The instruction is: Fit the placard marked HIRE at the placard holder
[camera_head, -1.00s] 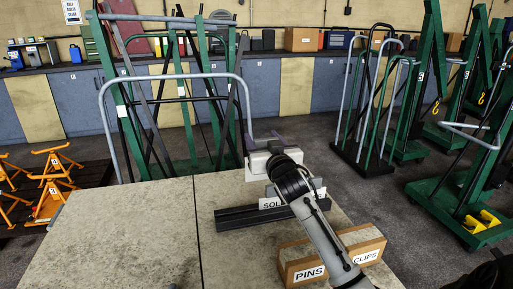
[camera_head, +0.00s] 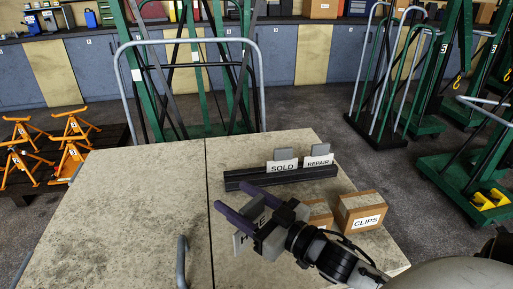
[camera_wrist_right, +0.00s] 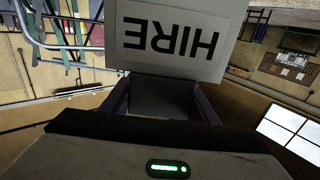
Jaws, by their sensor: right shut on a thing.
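My right gripper (camera_head: 233,199) is shut on the HIRE placard (camera_head: 241,244), a grey plate with a white lettered face, above the table top. In the right wrist view the placard (camera_wrist_right: 170,38) stands between the fingers, its lettering upside down. The placard holder (camera_head: 240,180) is a dark slotted rail farther back on the table. It bears the SOLD placard (camera_head: 284,168) and the REPAIR placard (camera_head: 318,161) upright towards its right part. The holder's left part shows bare. The held placard is apart from the holder. My left gripper is not in view.
A box marked CLIPS (camera_head: 363,217) stands right of my right gripper. Another box (camera_head: 319,212) beside it is partly hidden by my arm. The table top (camera_head: 120,215) is clear on the left. A grey tube handle (camera_head: 182,262) rises at the near edge.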

